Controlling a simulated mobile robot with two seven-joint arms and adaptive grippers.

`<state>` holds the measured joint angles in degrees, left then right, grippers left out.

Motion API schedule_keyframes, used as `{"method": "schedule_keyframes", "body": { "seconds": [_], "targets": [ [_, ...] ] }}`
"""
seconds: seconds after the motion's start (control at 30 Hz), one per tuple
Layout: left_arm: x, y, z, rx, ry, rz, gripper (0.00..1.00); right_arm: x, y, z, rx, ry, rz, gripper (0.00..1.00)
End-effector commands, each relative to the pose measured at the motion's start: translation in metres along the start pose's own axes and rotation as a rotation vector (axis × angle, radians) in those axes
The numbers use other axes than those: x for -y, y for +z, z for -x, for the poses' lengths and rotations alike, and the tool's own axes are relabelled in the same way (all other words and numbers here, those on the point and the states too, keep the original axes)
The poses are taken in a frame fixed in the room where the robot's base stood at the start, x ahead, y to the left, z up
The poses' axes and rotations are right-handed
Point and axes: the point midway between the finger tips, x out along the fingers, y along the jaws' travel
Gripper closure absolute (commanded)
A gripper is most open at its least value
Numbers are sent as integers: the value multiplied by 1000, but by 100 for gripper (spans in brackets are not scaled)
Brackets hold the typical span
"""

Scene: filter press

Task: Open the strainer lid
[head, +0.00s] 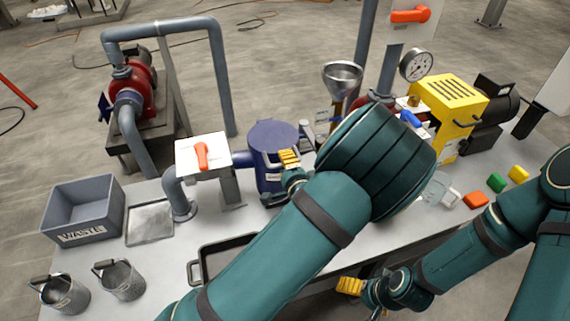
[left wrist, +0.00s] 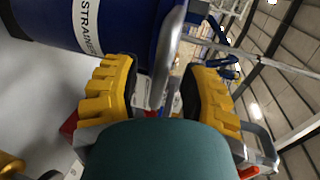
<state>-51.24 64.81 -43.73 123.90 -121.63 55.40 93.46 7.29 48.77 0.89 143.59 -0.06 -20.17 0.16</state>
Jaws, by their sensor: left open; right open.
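The blue strainer (head: 267,178) stands on the bench in the head view, with its dark blue round lid (head: 272,134) over its top. My left gripper (head: 290,160) is open at the strainer's right side, just below the lid's edge. In the left wrist view the strainer's blue body (left wrist: 40,22) with its white label fills the upper left. A grey metal bar (left wrist: 168,60) runs between the open yellow fingers of my left gripper (left wrist: 160,92); I cannot tell whether they touch it. My right gripper (head: 350,286) is open and empty by the bench's front edge.
A white panel with an orange lever (head: 202,155) stands left of the strainer. A grey waste bin (head: 84,210) and two metal pots (head: 119,280) are further left. A funnel (head: 342,78), gauge (head: 416,65) and yellow machine (head: 450,105) stand right. My left arm hides the middle bench.

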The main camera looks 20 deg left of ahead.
Motion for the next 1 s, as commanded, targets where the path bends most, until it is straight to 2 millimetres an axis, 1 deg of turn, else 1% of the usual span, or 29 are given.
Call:
{"method": "schedule_keyframes", "body": {
  "seconds": [0.13, 0.43, 0.47, 0.5, 0.53, 0.57, 0.83, 1.0],
  "targets": [
    [0, 0, -8, -1, -1, 0, 57, 0, 0, -1, -1, 0, 0, 0],
    [0, 0, -9, 0, 0, 0, 57, 0, 0, -1, -1, 0, 0, 0],
    [0, 0, -9, 0, 0, 0, 68, 0, 0, -1, -1, 0, 0, 0],
    [0, 0, -9, 0, 0, 0, 82, 0, 0, -1, -1, 0, 0, 0],
    [0, 0, -9, 0, 0, 0, 92, 0, 0, -1, -1, 0, 0, 0],
    [0, 0, -9, 0, 0, 0, 100, 0, 0, -1, -1, 0, 0, 0],
    [2, 0, -9, 0, 3, 0, 100, 0, 0, 0, 0, 0, 0, 0],
    [12, 1, -7, 2, 36, 5, 100, 3, 0, 9, 3, 0, -1, 0]
  ]
}}
